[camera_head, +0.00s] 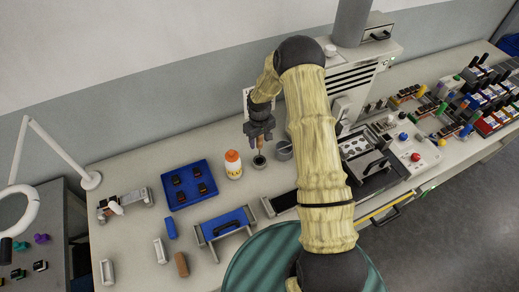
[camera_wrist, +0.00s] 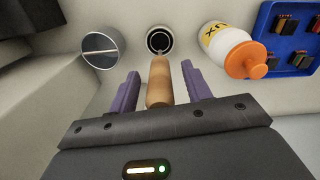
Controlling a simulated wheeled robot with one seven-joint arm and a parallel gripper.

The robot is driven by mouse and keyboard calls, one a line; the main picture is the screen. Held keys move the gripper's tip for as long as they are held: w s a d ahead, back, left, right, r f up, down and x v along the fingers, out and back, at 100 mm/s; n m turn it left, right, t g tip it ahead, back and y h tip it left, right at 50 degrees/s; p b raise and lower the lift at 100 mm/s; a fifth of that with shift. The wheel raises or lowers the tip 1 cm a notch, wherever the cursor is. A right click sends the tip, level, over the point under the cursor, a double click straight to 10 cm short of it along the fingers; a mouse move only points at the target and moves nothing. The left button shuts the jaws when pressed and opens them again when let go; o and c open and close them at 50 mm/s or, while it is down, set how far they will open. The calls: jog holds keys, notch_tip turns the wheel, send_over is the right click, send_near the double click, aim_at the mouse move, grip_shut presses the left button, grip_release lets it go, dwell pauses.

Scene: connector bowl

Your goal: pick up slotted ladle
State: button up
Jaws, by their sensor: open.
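The slotted ladle has a light wooden handle (camera_wrist: 159,82) that stands up from the bench. In the wrist view its far end meets a small dark-rimmed round cup (camera_wrist: 160,40); I cannot tell whether this is the ladle's head or a holder. In the head view the brown handle (camera_head: 261,143) rises above the dark cup (camera_head: 259,161). My gripper (camera_wrist: 160,76) is open, with one purple finger on each side of the handle. Gaps show on both sides.
A white bottle with an orange cap (camera_head: 233,164) stands just left of the ladle. A round metal container (camera_head: 284,150) stands close on its right. A blue tray (camera_head: 189,185) with several dark parts lies further left. My arm covers the bench's middle right.

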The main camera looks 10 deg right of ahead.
grip_shut()
jog(key=shift+r, duration=0.1)
notch_tip(320, 180, up, 10)
jog(key=b, duration=0.4)
dwell(0.4)
dwell(0.5)
